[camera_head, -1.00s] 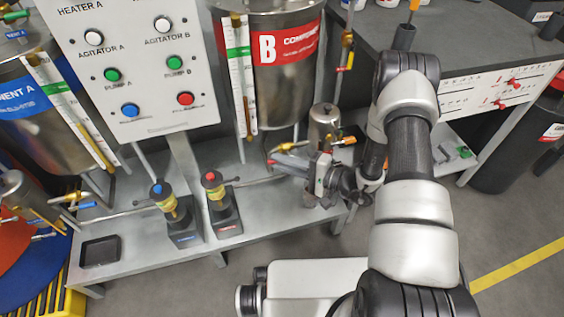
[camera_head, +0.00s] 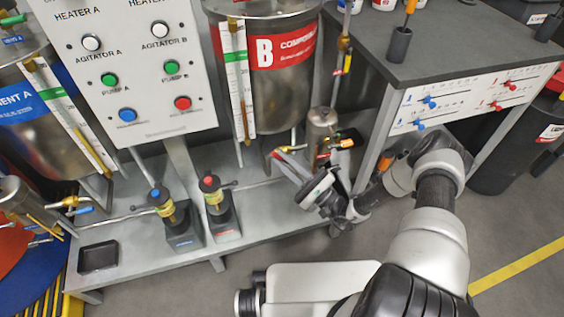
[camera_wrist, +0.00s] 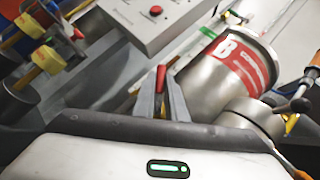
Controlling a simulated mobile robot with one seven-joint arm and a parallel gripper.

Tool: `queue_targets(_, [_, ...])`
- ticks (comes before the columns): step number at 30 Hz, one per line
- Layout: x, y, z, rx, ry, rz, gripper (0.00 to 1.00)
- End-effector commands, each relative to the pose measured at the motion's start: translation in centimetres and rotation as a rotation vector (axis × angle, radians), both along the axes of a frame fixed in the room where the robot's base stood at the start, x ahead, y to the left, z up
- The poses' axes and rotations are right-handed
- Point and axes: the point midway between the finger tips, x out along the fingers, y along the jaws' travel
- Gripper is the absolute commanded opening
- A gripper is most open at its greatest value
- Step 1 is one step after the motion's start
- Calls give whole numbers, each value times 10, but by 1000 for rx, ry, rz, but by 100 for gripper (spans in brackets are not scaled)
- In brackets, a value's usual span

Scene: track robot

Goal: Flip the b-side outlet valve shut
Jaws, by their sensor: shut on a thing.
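The b-side outlet valve sits under the steel tank marked B (camera_head: 283,85). Its brass body (camera_head: 290,149) shows only in part in the head view, behind my fingers. In the wrist view, its red handle (camera_wrist: 161,77) stands between my fingertips. My gripper (camera_wrist: 161,96) is shut on this red handle. In the head view, my gripper (camera_head: 281,158) reaches in from the lower right, fingers pointing up and left at the valve. The fingers hide most of the handle, and I cannot tell its exact angle to the pipe.
A small steel cylinder (camera_head: 321,130) with an orange-handled valve (camera_head: 346,143) stands just right of my gripper. Two pumps, one red-topped (camera_head: 217,205) and one blue-topped (camera_head: 168,215), stand left on the metal bench (camera_head: 130,262). The control panel (camera_head: 140,70) rises behind. A dark workbench (camera_head: 460,50) is right.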

Motion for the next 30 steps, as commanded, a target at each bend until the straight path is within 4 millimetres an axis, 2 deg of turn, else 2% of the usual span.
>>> queue_targets(18, [4,-14,5,523,149,-3,0])
queue_targets(30, [5,-19,5,683,195,-1,0])
